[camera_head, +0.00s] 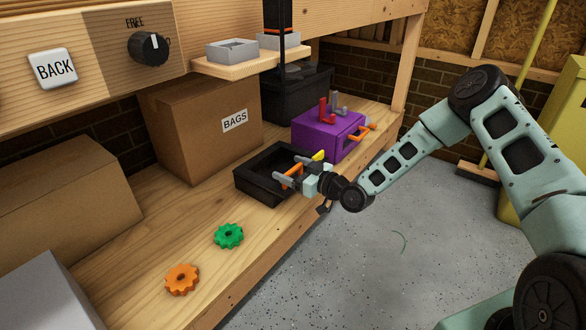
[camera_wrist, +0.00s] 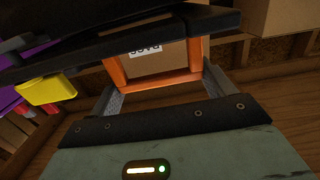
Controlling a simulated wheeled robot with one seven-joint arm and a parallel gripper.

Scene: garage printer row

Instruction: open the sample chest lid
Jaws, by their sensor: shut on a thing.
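A black box (camera_head: 248,188) with a dark recessed top sits near the bench's front edge and looks like the sample chest. An orange handle (camera_head: 291,173) is at its right side. My gripper (camera_head: 288,176) is shut on this handle, with one finger on either side. In the wrist view the orange handle (camera_wrist: 152,84) forms a frame at a black edge (camera_wrist: 120,42), between the grey fingers (camera_wrist: 160,92). A yellow tab (camera_head: 318,156) is close by; it also shows in the wrist view (camera_wrist: 46,89). I cannot tell how far the lid is raised.
A purple box (camera_head: 325,140) with red and grey hooks and an orange handle stands just behind. A carton marked BAGS (camera_head: 203,130) is at the back. A green gear (camera_head: 229,236) and an orange gear (camera_head: 182,280) lie at the front left. A shelf (camera_head: 250,62) overhangs the bench.

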